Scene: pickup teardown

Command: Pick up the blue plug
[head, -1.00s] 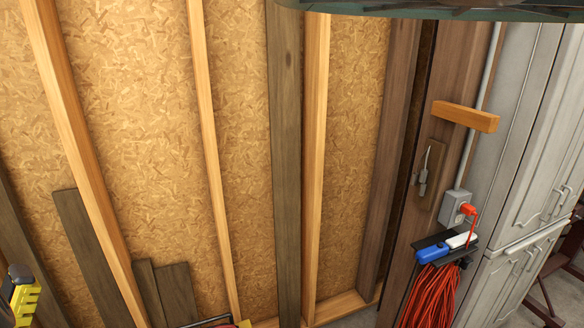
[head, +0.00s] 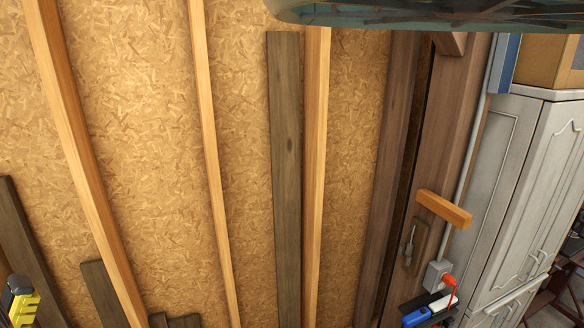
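A blue plug-like piece (head: 416,318) lies at the bottom right of the head view, at the left end of a small black shelf (head: 440,303) on the wall. A white piece lies beside it on the right. The blue piece's lower part is close to the picture's bottom edge. My gripper cannot be made out in this view, and nothing is seen touching the blue piece.
A red plug (head: 449,281) sits in a grey outlet box (head: 434,275) above the shelf. A wooden block (head: 444,208) juts out higher up. A grey cabinet (head: 500,190) stands at the right. A black and yellow thing (head: 22,300) shows lower left.

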